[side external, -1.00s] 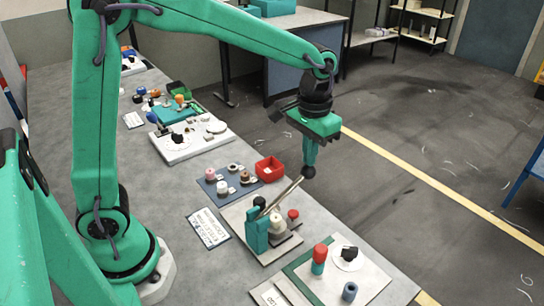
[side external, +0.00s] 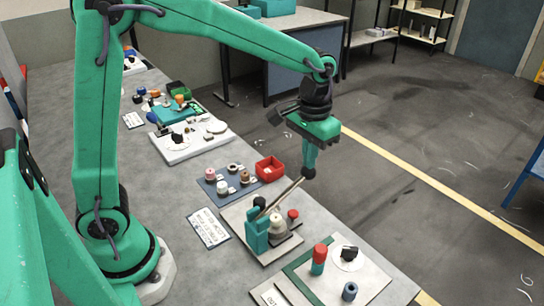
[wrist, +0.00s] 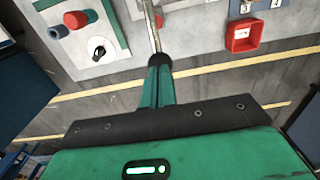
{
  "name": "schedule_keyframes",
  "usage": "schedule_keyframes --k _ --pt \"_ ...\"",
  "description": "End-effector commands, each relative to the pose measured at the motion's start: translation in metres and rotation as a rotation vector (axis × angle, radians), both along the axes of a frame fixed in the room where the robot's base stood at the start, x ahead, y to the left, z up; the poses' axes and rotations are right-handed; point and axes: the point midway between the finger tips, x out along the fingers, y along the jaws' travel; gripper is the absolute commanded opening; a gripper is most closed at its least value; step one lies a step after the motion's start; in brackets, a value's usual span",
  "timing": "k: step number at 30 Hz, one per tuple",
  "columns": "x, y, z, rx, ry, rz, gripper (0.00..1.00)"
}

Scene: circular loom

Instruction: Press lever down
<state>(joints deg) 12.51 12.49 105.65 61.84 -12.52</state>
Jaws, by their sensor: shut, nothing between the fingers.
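The lever (side external: 283,196) is a grey metal bar with a black knob (side external: 308,173) at its raised end. It slants up and to the right from a teal bracket (side external: 256,232) on a pale base plate. My gripper (side external: 310,160) points down with its fingers shut, at the knob. The fingertips appear to touch the top of the knob, but the exact contact is hard to tell. In the wrist view, the lever's bar (wrist: 151,28) runs away from my gripper (wrist: 158,62), whose dark tips hide the knob.
A red bin (side external: 270,168) and a blue tray of spools (side external: 226,185) stand behind the lever. A board with a red-and-teal cylinder (side external: 319,259) and a black dial (side external: 349,253) lies in front. A red knob (side external: 293,214) stands beside the lever. Open floor lies to the right.

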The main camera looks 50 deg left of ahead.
Motion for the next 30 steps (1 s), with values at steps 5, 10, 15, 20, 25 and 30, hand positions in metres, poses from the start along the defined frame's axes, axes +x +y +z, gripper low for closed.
schedule_keyframes --k 5,10,15,20,25,30 --pt "0.0 0.0 -0.005 0.0 0.002 0.0 0.0" --pt "0.0 0.0 -0.009 0.0 0.002 0.0 0.0" --pt "-0.001 0.0 -0.014 0.001 0.003 0.0 0.0" --pt "-0.001 0.0 -0.018 0.001 0.002 0.0 0.0" --pt "-0.001 0.0 -0.022 0.001 0.004 0.0 0.0" --pt "-0.001 0.0 -0.026 0.001 0.003 0.0 0.0"
